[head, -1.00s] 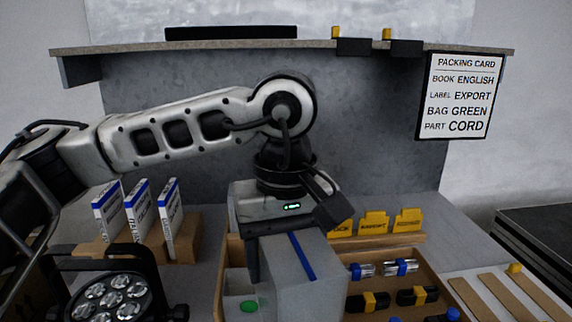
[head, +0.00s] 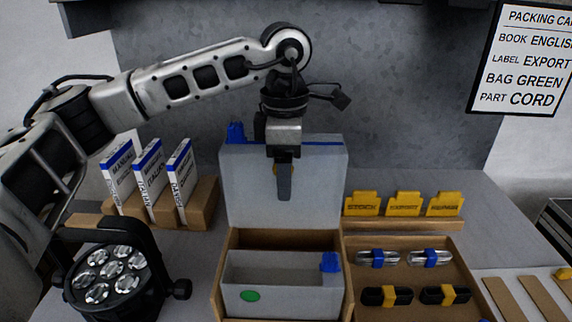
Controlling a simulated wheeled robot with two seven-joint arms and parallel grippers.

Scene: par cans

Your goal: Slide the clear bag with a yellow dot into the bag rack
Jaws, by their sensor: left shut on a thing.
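My left gripper (head: 284,180) is shut on a clear, greyish bag (head: 245,190) with a blue strip along its top edge and a blue tab at its top left. The bag hangs upright, broad face toward me. A sliver of yellow shows beside the finger; the finger hides most of that spot. The bag's lower edge is at the back of the wooden bag rack (head: 219,280); I cannot tell whether it is inside. In the rack stands another clear bag (head: 290,297) with a green dot and blue tab. My right gripper is not in view.
Several boxed manuals (head: 150,170) stand in a wooden holder at left, behind a black par can (head: 110,280). At right are yellow label cards (head: 404,204) and a wooden tray (head: 400,275) with cords. A packing card (head: 525,60) hangs at upper right.

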